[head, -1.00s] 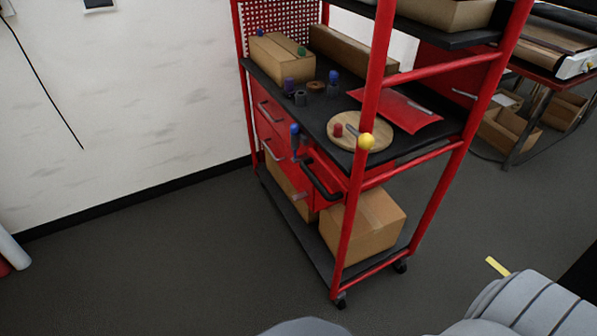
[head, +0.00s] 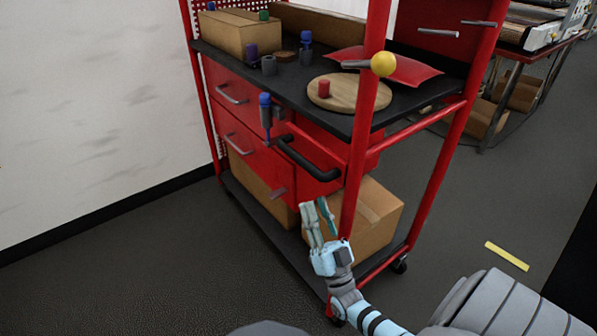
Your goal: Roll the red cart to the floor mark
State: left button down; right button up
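The red cart (head: 441,169) stands in the middle of the head view, with red posts, a black worktop, red drawers and castors. A black handle (head: 308,160) sticks out from its near end. A yellow floor mark (head: 506,256) lies on the grey floor to the right of the cart. My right gripper (head: 318,207) is in front of the cart's near end, below the handle and apart from it, fingers pointing up. The fingers look spread with nothing between them. My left gripper is not in view.
Cardboard boxes (head: 371,215) sit on the cart's lower shelf. The worktop bears a round wooden board (head: 335,99), a red sheet and small items. A white wall (head: 95,110) is at left. A table (head: 535,48) with boxes below is at back right. Floor around the mark is clear.

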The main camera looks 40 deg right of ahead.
aim_at(299, 155)
jog(key=x, duration=1.2)
jog(key=shift+w+r, duration=0.15)
jog(key=shift+r, duration=0.05)
grip_shut()
